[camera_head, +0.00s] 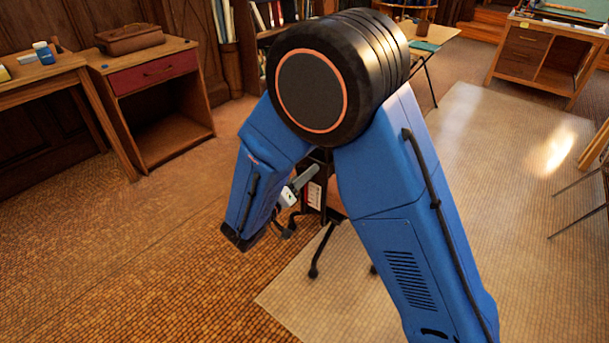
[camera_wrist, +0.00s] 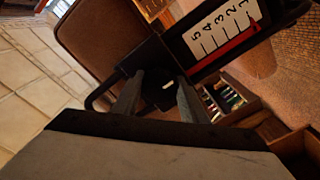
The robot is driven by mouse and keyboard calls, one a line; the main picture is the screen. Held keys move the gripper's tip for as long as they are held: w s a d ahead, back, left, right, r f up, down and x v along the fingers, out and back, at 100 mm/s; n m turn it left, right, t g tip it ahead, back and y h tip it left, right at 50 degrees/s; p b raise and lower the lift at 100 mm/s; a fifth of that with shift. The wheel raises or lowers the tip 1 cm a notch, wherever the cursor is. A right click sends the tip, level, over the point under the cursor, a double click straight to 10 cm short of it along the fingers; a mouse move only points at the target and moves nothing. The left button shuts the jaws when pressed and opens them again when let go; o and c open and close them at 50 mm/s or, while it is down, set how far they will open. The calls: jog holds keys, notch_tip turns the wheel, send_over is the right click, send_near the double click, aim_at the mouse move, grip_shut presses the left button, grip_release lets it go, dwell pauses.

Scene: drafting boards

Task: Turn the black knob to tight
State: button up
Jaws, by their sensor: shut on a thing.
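In the wrist view, the black knob (camera_wrist: 159,88) sits between the two grey fingers of my gripper (camera_wrist: 160,80), which are shut on it. A small white mark shows on the knob's face. Beside the knob is a black frame with a white scale card (camera_wrist: 222,30) numbered 1 to 5 and a red strip along its edge. I cannot tell the setting. A brown padded panel (camera_wrist: 95,35) lies behind the frame. In the head view my blue arm hides the knob; a small white card (camera_head: 314,196) shows beside my wrist.
A black-legged stand on casters (camera_head: 318,255) is under my arm in the head view. A desk with a red drawer (camera_head: 158,72) stands at the left, a wooden desk (camera_head: 524,52) at the back right. A pale mat (camera_head: 465,165) leaves open floor at the right.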

jog(key=shift+f, duration=0.1)
dwell(0.3)
jog(key=o, duration=1)
jog(key=shift+o, duration=0.2)
jog(key=v, duration=1.7)
jog(key=shift+a, duration=0.2)
jog(key=shift+s, duration=0.15)
